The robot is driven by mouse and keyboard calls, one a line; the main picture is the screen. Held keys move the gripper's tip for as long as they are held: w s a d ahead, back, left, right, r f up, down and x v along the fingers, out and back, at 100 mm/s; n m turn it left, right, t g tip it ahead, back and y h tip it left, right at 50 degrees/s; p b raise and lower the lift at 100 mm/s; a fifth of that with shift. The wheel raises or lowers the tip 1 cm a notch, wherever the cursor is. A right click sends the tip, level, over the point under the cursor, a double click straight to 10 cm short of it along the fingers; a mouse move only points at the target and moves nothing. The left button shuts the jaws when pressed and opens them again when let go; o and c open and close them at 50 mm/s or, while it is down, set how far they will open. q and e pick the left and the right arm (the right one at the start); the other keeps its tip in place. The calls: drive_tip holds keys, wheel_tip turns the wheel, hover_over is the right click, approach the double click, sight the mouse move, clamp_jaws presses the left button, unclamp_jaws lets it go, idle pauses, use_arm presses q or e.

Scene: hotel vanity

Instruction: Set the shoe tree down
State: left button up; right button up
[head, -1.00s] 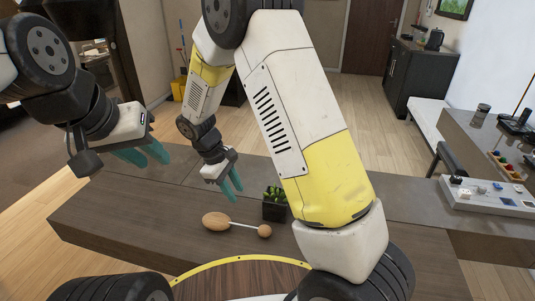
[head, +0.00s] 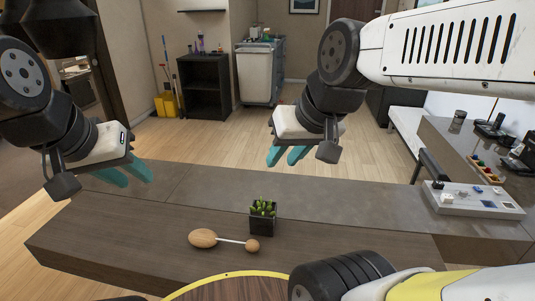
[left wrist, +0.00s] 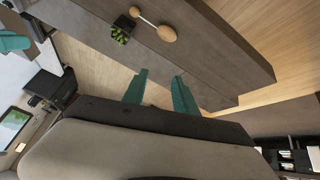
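The shoe tree (head: 203,239), a large wooden knob and a small one joined by a thin pale rod, lies on the dark wooden vanity top (head: 130,235). It also shows near the top of the left wrist view (left wrist: 166,33). No gripper touches it. My left gripper (head: 122,174) is open and empty, up at the left and well apart from the shoe tree; its spread teal fingers (left wrist: 160,92) show in the left wrist view. My right gripper (head: 287,156) is open and empty, raised beyond the shoe tree and to its right.
A small dark pot with a green plant (head: 262,215) stands just behind the small knob. A grey switch panel (head: 475,198) lies on the counter at the right. The vanity top left of the shoe tree is clear.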

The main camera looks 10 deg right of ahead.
use_arm(q)
drive_tip(key=w+d+f+n+g, duration=0.3)
drive_tip(key=w+f+n, duration=0.1)
drive_tip(key=w, duration=0.5)
drive_tip(key=n+g+h, duration=0.1)
drive_tip(key=n+g, duration=0.1)
drive_tip(key=n, duration=0.2)
hover_over(203, 238)
drive_tip(key=s, duration=0.3)
wheel_tip(203, 238, down, 11)
drive_tip(key=w+d+f+n+g, duration=0.1)
drive_tip(key=f+n, duration=0.1)
drive_tip(key=f, duration=0.4)
drive_tip(key=w+d+f+n+g, duration=0.1)
drive_tip(key=f+n, duration=0.1)
drive_tip(key=f, duration=0.5)
drive_tip(key=w+d+f+n+g, duration=0.1)
drive_tip(key=f+n, duration=0.1)
drive_tip(key=f, duration=0.4)
drive_tip(key=shift+w+d+f+g+h, duration=0.25)
drive_tip(key=shift+w+d+g+h, duration=0.05)
drive_tip(key=shift+w+d+h, duration=0.1)
drive_tip(key=x, duration=0.8)
drive_tip(key=shift+s+a+f, duration=0.1)
drive_tip(key=shift+a, duration=0.15)
clamp_jaws()
